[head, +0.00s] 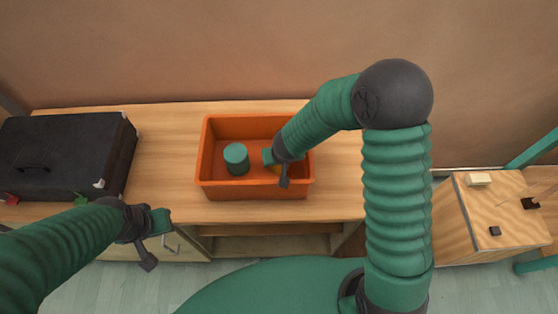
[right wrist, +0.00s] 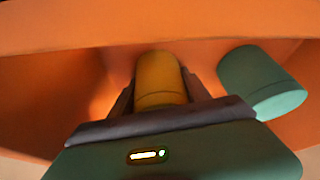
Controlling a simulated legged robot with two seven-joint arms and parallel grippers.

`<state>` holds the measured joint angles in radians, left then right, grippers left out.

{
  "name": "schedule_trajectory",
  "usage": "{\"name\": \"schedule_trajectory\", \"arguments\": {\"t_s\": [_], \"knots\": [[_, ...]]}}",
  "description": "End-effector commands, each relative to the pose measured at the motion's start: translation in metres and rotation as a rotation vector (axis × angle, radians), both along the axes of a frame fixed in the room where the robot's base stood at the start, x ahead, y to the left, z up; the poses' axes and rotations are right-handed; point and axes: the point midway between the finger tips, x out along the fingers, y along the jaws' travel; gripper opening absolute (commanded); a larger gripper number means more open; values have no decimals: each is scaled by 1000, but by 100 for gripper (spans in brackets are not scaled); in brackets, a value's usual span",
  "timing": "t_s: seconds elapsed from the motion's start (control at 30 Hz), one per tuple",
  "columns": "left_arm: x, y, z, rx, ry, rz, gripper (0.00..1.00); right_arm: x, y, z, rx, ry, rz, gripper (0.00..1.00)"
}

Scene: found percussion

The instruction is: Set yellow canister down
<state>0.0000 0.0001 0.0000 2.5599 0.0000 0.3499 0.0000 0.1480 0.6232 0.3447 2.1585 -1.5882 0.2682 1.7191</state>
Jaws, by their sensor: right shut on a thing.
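The yellow canister (right wrist: 160,82) is between the two fingers of my right gripper (right wrist: 160,92) in the right wrist view. In the head view my right gripper (head: 273,160) reaches down into the orange bin (head: 252,191) at its right side, shut on the canister, which is mostly hidden there. I cannot tell whether the canister touches the bin floor. A green canister (head: 236,159) stands in the left part of the bin; it also shows in the right wrist view (right wrist: 262,82). My left gripper (head: 160,222) is in front of the bench, away from the bin; its fingers are unclear.
The bin stands on a wooden bench (head: 165,150). A black case (head: 65,155) lies at the bench's left end. A wooden box (head: 490,220) with small blocks stands at the right. Bare bench top lies between case and bin.

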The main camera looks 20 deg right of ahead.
Motion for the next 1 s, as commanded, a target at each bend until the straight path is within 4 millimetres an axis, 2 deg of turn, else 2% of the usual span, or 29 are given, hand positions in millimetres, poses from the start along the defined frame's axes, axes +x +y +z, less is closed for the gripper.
{"name": "schedule_trajectory", "arguments": {"t_s": [0.17, 0.2, 0.37, 0.6, 0.7, 0.77, 1.0], "knots": [[0, 0, -4, 0, 0, 0, 26, 1, 0, -3, 0, -1, 0, 3], [0, 0, -4, 0, 0, 0, 26, 1, 0, -3, 0, -1, 0, 56], [0, 0, -2, 0, 0, 0, 26, 1, 0, -2, 0, 0, 0, 77], [0, 0, -2, 0, 0, 0, 26, 1, 0, -1, 0, 0, 0, 77], [0, 0, 5, 0, 0, 0, 26, 0, 0, 7, 0, -1, 0, 77], [0, 0, 9, 0, 0, 0, 26, -3, 0, 18, -1, -3, 0, 77], [0, 0, 38, 0, 0, 0, 26, -27, 2, 80, 0, -5, 0, 77]]}}
